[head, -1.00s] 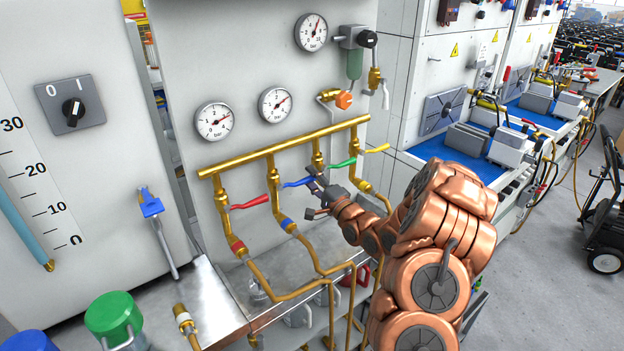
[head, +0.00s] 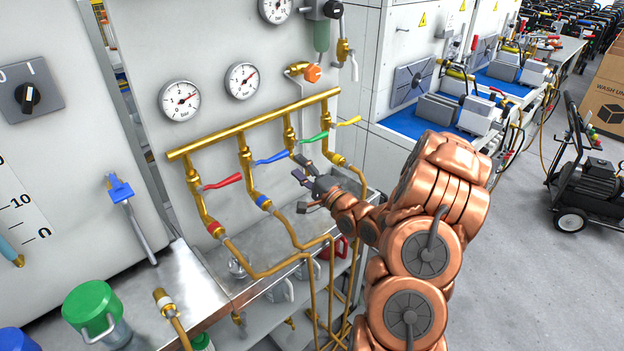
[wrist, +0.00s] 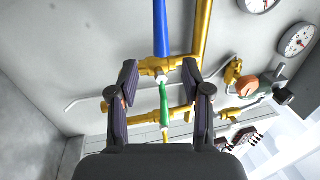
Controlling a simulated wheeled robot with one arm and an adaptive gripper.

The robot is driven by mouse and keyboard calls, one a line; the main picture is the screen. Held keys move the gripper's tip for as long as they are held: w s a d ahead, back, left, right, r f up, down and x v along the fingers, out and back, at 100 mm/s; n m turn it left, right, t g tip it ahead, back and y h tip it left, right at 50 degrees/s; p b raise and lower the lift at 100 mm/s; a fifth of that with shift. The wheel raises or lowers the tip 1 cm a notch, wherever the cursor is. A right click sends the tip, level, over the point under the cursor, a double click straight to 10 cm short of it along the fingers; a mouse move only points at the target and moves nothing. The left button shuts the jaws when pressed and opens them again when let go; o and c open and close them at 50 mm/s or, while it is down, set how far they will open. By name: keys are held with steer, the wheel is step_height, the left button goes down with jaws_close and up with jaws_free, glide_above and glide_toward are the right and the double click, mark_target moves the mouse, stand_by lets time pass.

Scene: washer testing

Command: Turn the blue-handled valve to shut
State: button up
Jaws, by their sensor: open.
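The blue-handled valve (head: 271,159) is on the second branch pipe from the left, below the brass manifold. Its blue lever points right, sideways to its pipe. My gripper (head: 303,170) is open and empty, just right of and slightly below the lever's free end. In the wrist view, the blue lever (wrist: 161,28) runs down from the top edge, lined up with the gap between the fingers (wrist: 160,80).
The red lever (head: 222,182) is on the left. The green lever (head: 315,138) and yellow lever (head: 348,121) are to the right; the green one also shows between the fingers in the wrist view (wrist: 163,104). Brass pipes run below. A metal bench (head: 190,290) stands in front.

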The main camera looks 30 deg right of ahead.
steer(key=shift+v, duration=2.5)
steer(key=w+a+f+n+g+h, duration=0.2)
steer(key=a+f+n+g, duration=0.2)
steer(key=n+g, duration=0.3)
steer(key=s+a+r+n+g, duration=0.2)
steer(key=s+a+g, duration=0.3)
steer(key=s, duration=0.8)
steer(key=s+a+r+n+g, duration=0.3)
steer(key=s+a, duration=0.5)
steer(key=s, duration=0.5)
steer(key=s+a+r+n+g+h+b, duration=0.1)
steer(key=s+a+r+n+g, duration=0.2)
steer(key=s, duration=1)
steer(key=a+n+g, duration=0.1)
steer(key=a+g, duration=0.2)
steer(key=shift+s+a+g, duration=0.2)
steer(key=shift+a+g, duration=0.1)
steer(key=shift+g, duration=0.1)
